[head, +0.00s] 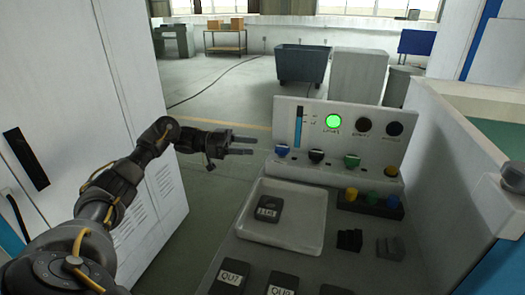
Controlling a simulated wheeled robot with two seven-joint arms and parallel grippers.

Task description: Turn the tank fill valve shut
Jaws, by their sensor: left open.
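I cannot read which one is the tank fill valve. Above them are a blue level gauge (298,126) and a lit green lamp (333,121), with two dark lamps to its right. My left gripper (255,146) is open and empty, just left of the blue knob and apart from it. My right gripper is out of view.
A pale tray (314,225) with a labelled dark block (268,208) lies on the bench before the panel. More dark blocks, and a rack of coloured pieces (370,203), stand around it. A white cabinet (150,120) rises at left; a machine wall bounds the right.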

